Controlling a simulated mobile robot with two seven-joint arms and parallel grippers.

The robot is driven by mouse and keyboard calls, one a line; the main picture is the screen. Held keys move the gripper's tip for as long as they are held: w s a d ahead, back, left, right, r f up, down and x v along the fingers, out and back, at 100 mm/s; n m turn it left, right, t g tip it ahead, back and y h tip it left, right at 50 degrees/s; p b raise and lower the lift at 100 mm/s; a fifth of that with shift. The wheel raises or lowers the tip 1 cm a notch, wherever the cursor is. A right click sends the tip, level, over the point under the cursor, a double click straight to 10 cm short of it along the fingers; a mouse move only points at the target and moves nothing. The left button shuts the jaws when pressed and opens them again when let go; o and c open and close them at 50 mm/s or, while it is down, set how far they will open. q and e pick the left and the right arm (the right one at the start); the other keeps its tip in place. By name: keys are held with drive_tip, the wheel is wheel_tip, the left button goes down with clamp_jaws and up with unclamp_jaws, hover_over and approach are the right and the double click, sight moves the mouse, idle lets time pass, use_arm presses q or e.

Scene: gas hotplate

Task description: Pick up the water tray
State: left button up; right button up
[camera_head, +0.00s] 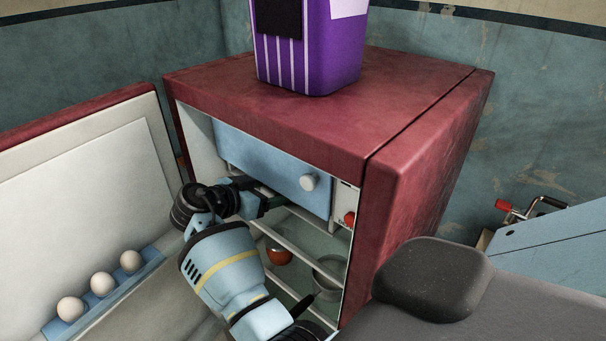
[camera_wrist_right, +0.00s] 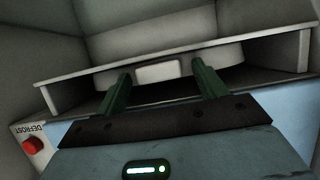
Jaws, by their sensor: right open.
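The water tray (camera_wrist_right: 222,56) is a pale tray in the right wrist view, set in a shelf-like frame under the freezer compartment. A small pale tab (camera_wrist_right: 158,71) on its front lies between my right gripper's fingertips. My right gripper (camera_head: 274,201) is open, one dark green finger on each side of the tab, and I cannot tell whether either finger touches it. In the head view the right gripper reaches into the open fridge just below the blue freezer door (camera_head: 265,165), and it and the arm hide the tray. My left gripper is not in view.
The fridge door (camera_head: 80,190) stands open at left with several eggs (camera_head: 102,284) on its rack. A red ball-like item (camera_head: 279,254) and a metal pot (camera_head: 327,272) are on lower shelves. A purple bin (camera_head: 310,50) stands on top. A red defrost button (camera_wrist_right: 33,145) is nearby.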

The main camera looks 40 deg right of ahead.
drive_tip(key=shift+a, duration=0.1)
drive_tip(key=shift+c, duration=0.8)
drive_tip(key=c, duration=1.1)
